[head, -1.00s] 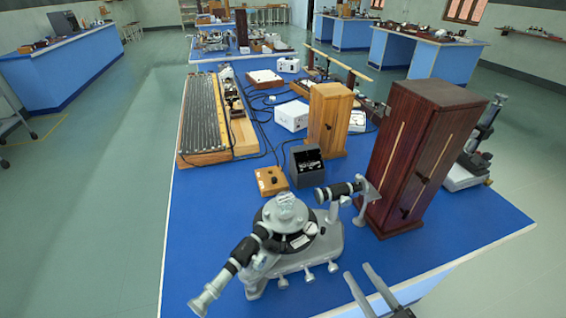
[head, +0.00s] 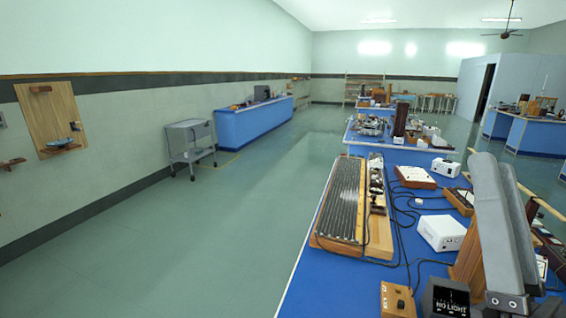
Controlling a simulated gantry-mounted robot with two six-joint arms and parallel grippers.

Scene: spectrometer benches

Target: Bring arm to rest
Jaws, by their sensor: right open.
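My right gripper (head: 498,170) is at the right of the head view, close to the camera, with its two grey fingers pointing up. It is open with nothing seen between the fingers. It shows in front of the blue-topped bench (head: 296,290) and hides part of a wooden cabinet (head: 467,262) there. My left gripper is not in view.
A grey trolley (head: 190,145) stands by the left wall. The floor left of the bench is clear.

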